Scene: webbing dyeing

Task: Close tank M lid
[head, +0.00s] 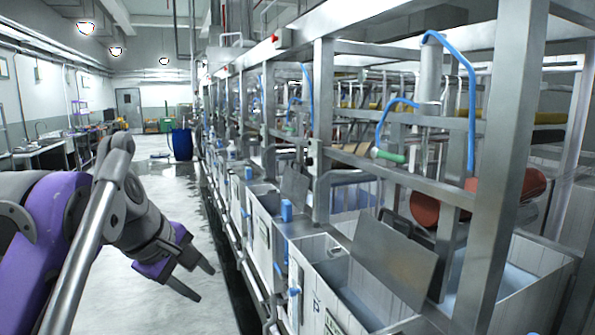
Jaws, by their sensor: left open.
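A row of open-topped metal tanks runs along the right side. The nearest tank (303,262) has its flat grey lid (393,262) raised and tilted, with the opening showing beside it. The tank behind it (258,208) also has a raised lid (294,189). The tank labels are too small to read, so I cannot tell which is tank M. My left gripper (205,286) is open and empty over the aisle floor, left of the tanks and apart from both lids. My right gripper is not in view.
A steel frame post (508,165) and rails stand over the tanks, with blue hoses (470,90) and a red-brown roller (440,207). Blue fittings (286,210) sit on the tank edges. The aisle (165,205) is clear up to a blue barrel (182,145).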

